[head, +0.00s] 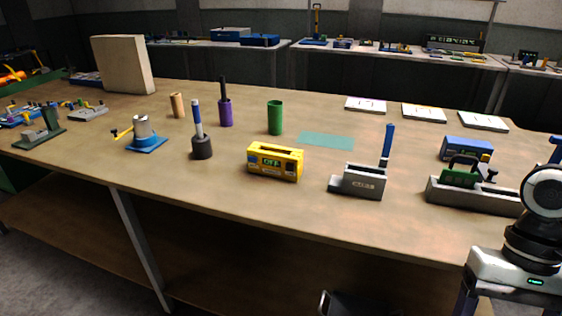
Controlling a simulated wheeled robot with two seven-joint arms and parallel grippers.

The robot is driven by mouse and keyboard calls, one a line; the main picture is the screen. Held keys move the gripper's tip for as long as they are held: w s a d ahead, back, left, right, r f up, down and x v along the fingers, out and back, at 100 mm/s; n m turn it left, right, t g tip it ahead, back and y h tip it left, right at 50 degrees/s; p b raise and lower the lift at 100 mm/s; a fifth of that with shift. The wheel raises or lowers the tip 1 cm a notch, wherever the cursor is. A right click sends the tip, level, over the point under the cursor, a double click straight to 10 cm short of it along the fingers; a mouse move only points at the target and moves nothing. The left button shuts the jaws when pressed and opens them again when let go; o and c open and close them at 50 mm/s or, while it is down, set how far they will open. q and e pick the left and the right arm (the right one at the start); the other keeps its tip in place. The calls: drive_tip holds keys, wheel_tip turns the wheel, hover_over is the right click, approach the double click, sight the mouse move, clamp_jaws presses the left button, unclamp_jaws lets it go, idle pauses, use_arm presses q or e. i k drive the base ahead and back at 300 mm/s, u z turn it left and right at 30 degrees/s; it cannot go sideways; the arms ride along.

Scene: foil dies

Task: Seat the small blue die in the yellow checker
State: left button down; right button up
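The yellow checker (275,162) is a yellow block with a slot in its top and a dark display with green characters on its front. It stands near the front middle of the table. A blue upright handle (387,145) rises from a grey slotted block to its right. Another blue handle (197,117) rises from a dark round base (202,147) to its left. I cannot tell which of these, if either, is the small blue die. My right arm shows at the right edge, but I can make out neither gripper.
A grey block (362,183) stands right of the checker, with a grey trough (470,196) and blue box (467,149) beyond. Green (275,118) and purple (225,112) cylinders stand behind. A teal mat (326,140) lies bare. The table's front edge is clear.

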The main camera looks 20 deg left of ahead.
sight(275, 159)
drive_tip(key=u, duration=0.3)
drive_tip(key=k, duration=0.5)
drive_tip(key=u, duration=0.85)
drive_tip(key=i, duration=1.1)
drive_tip(key=z, duration=0.3)
